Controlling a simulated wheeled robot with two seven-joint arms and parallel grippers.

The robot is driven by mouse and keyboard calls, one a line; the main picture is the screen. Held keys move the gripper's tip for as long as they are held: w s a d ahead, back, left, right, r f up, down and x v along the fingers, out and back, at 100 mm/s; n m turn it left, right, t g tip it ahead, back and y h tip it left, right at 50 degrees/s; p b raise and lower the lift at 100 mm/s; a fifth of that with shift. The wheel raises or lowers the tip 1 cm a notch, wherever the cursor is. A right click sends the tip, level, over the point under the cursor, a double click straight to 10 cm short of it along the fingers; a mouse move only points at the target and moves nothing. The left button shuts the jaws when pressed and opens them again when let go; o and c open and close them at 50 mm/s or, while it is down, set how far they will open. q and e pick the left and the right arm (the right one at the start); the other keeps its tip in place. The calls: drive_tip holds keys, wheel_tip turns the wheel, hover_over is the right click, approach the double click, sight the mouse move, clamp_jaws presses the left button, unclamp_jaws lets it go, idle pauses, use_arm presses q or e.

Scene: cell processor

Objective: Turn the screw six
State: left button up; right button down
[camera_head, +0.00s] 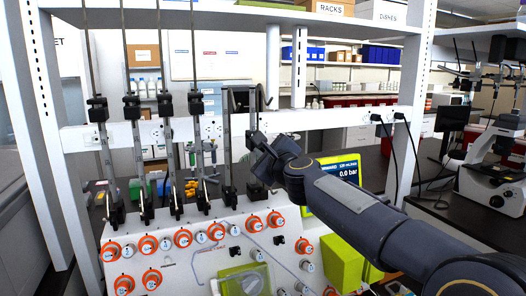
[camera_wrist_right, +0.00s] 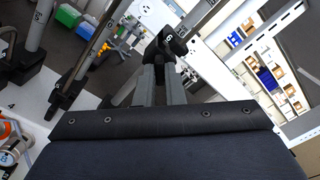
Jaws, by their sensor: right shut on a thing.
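My right arm reaches in from the right in the head view. Its gripper (camera_head: 256,140) is at the rightmost of a row of upright metal posts with black clamps. In the right wrist view the two grey fingers (camera_wrist_right: 164,72) are closed on a black screw knob (camera_wrist_right: 174,42). The knob has a small white mark that looks like a 6. In the head view the gripper largely hides this knob. My left gripper is not in view.
Several similar posts with black clamps (camera_head: 131,106) stand close by on the left. Below is a white panel (camera_head: 200,265) with orange-ringed knobs (camera_head: 183,238). A yellow-green display (camera_head: 345,172) reading 0.0 bar stands to the right, partly behind my arm. A white frame upright (camera_head: 411,90) rises behind.

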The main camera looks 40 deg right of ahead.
drive_tip(key=m, duration=0.4)
drive_tip(key=shift+m, duration=2.6)
drive_tip(key=c, duration=1.5)
unclamp_jaws()
drive_tip(key=v, duration=0.8)
